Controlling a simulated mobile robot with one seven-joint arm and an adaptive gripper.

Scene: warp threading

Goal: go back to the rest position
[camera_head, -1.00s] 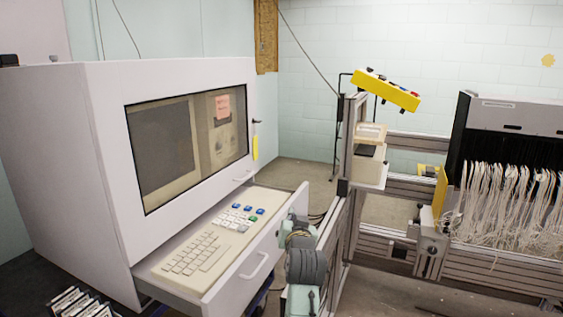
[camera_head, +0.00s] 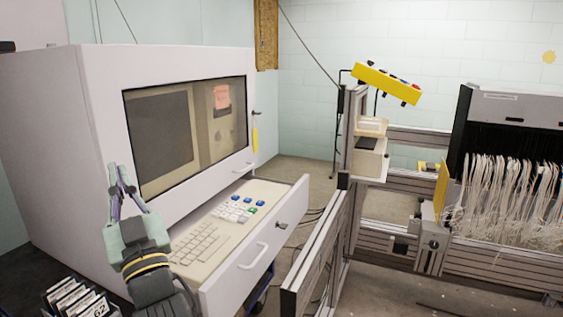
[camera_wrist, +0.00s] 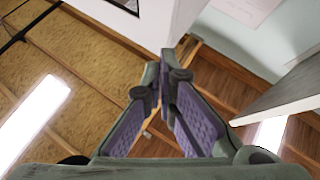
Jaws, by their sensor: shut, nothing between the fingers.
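My gripper (camera_head: 121,178) is at the lower left in the head view, in front of the white computer cabinet and left of its open keyboard drawer. Its fingers point up and hold nothing. In the wrist view the purple-padded fingers (camera_wrist: 169,70) come together at their tips, with no object between them. No rest mark or stand shows in the frames.
The white cabinet (camera_head: 75,100) has a screen and a pulled-out drawer (camera_head: 255,255) with a keyboard (camera_head: 205,243). A tray of cards (camera_head: 75,300) lies below my gripper. A metal frame (camera_head: 325,240), a yellow button box (camera_head: 387,84) and many white threads (camera_head: 510,200) are at the right.

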